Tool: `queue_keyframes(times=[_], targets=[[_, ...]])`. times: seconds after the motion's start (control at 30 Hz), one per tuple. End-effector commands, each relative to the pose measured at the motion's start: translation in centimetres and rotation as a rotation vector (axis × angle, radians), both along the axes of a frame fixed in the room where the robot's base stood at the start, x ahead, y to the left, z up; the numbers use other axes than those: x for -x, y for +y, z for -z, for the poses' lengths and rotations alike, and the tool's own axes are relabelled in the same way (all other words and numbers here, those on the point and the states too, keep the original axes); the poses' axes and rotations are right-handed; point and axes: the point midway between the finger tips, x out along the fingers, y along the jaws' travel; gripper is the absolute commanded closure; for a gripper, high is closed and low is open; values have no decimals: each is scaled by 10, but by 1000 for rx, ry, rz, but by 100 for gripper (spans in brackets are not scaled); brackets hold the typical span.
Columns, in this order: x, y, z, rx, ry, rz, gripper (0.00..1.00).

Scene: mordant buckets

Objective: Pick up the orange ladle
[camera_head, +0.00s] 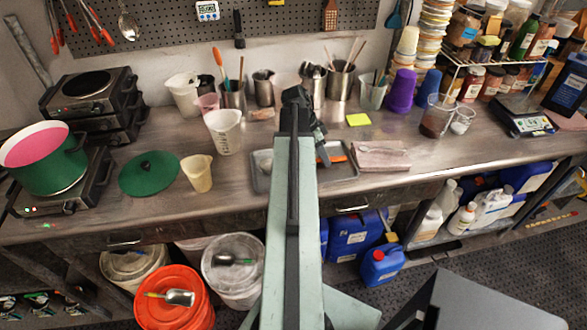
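A flat orange thing (338,158), which may be the orange ladle, lies in a shallow grey metal tray (262,182) on the bench. It is partly hidden behind my gripper and arm, so I cannot make out a bowl or its full shape. My gripper (322,153) is dark and hangs over the tray's middle, close to the left end of the orange thing. I cannot tell if they touch. The finger gap does not show clearly.
A folded pinkish cloth (381,156) lies right of the tray. A beige cup (197,174) and green lid (149,173) stand left. Utensil pots (341,80) and a white measuring jug (224,132) stand behind. Below are an orange bucket (172,277) and blue jugs (383,266).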

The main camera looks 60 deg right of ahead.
Motion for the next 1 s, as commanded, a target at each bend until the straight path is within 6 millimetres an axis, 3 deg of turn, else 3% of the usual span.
queue_keyframes(times=[0.07,0.17,0.57,0.9,1.0], targets=[[1,1,1,-6,-1,2,71],[1,2,1,-7,-1,4,99],[2,1,-2,-6,-1,5,100],[2,1,-42,-4,-1,4,100],[-5,21,-38,-6,0,1,100]])
